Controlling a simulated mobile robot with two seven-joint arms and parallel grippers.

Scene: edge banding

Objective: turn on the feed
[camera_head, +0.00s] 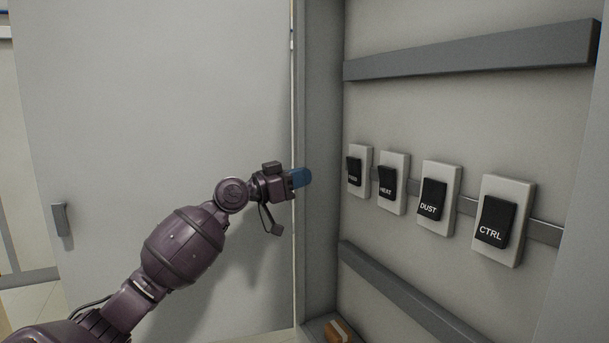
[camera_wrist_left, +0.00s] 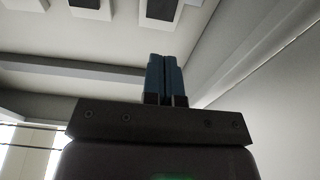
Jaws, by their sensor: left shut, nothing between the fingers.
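Several black rocker switches on white plates sit in a row on the cabinet's back panel in the head view. The leftmost switch (camera_head: 354,171) has a label too small to read surely; it may be the feed switch. To its right are the HEAT switch (camera_head: 387,181), the DUST switch (camera_head: 431,199) and the CTRL switch (camera_head: 493,222). My left gripper (camera_head: 308,177) is shut and empty, left of the leftmost switch and apart from it, in front of the cabinet's left edge. Its blue fingers (camera_wrist_left: 164,80) lie together in the left wrist view, with switch plates beyond. My right gripper is not seen.
A grey rail (camera_head: 470,50) runs above the switches and another (camera_head: 400,295) below. The cabinet's left side wall (camera_head: 318,240) stands beside the fingers. A large grey door (camera_head: 160,90) with a handle (camera_head: 61,219) is at left. An orange-brown object (camera_head: 338,331) lies at the cabinet bottom.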

